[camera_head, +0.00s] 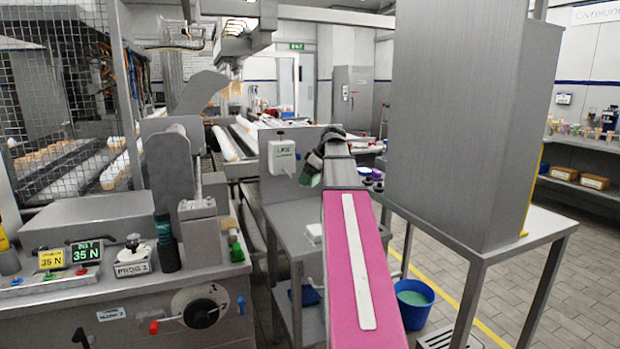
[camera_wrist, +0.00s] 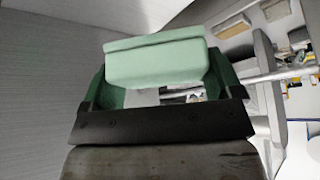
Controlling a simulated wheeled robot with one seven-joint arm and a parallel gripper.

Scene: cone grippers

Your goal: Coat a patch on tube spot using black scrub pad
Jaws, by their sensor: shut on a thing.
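My gripper (camera_head: 311,168) is out ahead at the end of my pink-covered arm, small in the head view. In the wrist view its green fingers are shut on a pale green block (camera_wrist: 155,62), which spans between them. The block looks smooth, and its far face is hidden. I see no pad that is clearly black; the dark bar in the wrist view is part of my gripper. Long white tubes (camera_head: 226,144) lie on a rack beyond the machine, left of my gripper. I cannot make out a marked spot on any tube.
A grey machine (camera_head: 110,300) with displays and a handwheel fills the left. A steel side table (camera_head: 318,232) stands beneath my arm. A tall metal cabinet (camera_head: 465,120) on a stand blocks the right. A blue bucket (camera_head: 413,302) is on the floor.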

